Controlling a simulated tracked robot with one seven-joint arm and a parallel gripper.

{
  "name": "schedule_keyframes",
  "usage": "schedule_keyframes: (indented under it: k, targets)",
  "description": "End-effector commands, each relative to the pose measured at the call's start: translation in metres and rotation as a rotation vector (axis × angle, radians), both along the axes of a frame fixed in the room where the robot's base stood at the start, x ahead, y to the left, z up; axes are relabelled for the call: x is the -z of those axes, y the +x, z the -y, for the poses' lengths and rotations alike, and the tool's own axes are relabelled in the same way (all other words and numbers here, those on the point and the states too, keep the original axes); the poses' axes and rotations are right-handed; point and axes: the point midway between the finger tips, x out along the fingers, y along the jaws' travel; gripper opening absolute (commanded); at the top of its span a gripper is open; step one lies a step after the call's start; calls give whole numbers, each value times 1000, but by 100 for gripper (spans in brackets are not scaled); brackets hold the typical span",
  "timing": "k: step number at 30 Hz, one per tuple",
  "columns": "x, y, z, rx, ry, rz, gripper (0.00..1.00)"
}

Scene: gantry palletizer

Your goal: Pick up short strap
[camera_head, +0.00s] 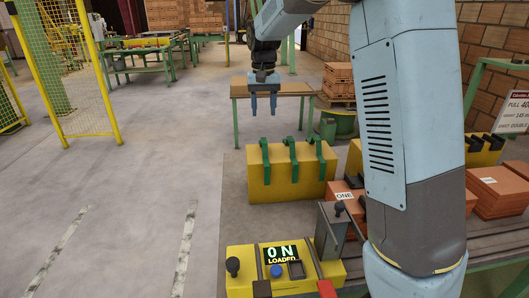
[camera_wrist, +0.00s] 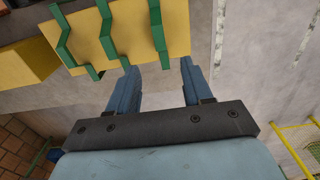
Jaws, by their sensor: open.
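Several green straps hang over a yellow block (camera_head: 255,190) on the dark bench: a left strap (camera_head: 266,162), a middle strap (camera_head: 293,160) and a right strap (camera_head: 319,158). In the wrist view the yellow block (camera_wrist: 83,32) and straps lie ahead of my gripper (camera_wrist: 159,68). One strap (camera_wrist: 157,28) lines up between the fingers without visible contact.
A yellow control box (camera_head: 272,268) with a lit "ON LOADED" display and levers stands at the bench's front. Stacked orange bricks (camera_head: 497,190) and another yellow block (camera_head: 484,150) are at the right. A wooden-topped table (camera_head: 300,88) stands behind. The floor at left is clear.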

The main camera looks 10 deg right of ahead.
Motion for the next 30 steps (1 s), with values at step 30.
schedule_keyframes:
  k: [30]
  targets:
    - [116, -6, 1, 2, 0, 0, 50]
